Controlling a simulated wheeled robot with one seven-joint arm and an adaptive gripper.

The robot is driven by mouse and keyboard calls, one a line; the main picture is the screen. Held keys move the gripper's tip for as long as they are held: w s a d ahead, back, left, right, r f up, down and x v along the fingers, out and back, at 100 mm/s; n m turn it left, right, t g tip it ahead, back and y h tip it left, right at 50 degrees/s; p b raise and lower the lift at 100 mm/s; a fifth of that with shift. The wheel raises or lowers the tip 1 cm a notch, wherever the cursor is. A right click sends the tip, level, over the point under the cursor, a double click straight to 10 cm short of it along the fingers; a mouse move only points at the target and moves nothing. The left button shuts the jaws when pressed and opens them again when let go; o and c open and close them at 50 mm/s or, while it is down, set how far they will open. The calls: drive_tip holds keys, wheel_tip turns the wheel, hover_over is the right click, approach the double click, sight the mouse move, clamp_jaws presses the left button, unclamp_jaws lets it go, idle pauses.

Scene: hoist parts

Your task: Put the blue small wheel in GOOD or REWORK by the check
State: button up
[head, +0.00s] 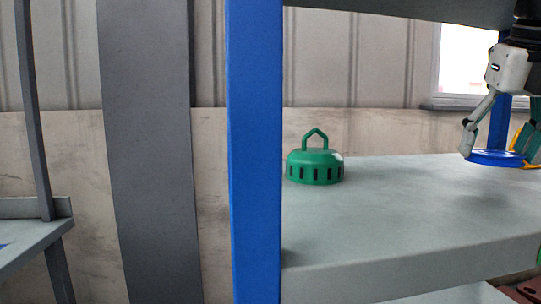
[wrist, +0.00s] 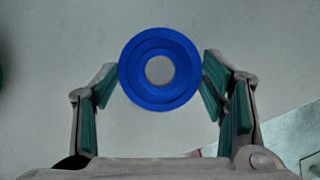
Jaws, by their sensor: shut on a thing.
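The blue small wheel (wrist: 160,93) is a round disc with a hole in its middle. In the wrist view it sits between the two green-padded fingers of my gripper (wrist: 160,85), which is shut on it. The grey surface shows through the hole. In the head view my gripper (head: 500,145) holds the blue wheel (head: 495,158) at the right edge, and it appears above the grey shelf. The GOOD and REWORK places cannot be made out in these frames.
A green domed part with a hook loop (head: 315,168) stands on the grey shelf (head: 400,205), left of my gripper. A blue upright post (head: 255,150) rises at the shelf's left end. The shelf between the green part and my gripper is clear. Another grey table (head: 30,235) is at far left.

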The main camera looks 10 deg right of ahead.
sight(486, 184)
drive_tip(key=shift+w, duration=0.2)
drive_tip(key=shift+f+b, duration=1.25)
drive_tip(key=shift+f, duration=0.45)
drive_tip(key=shift+f, duration=0.15)
drive_tip(key=o, duration=1.8)
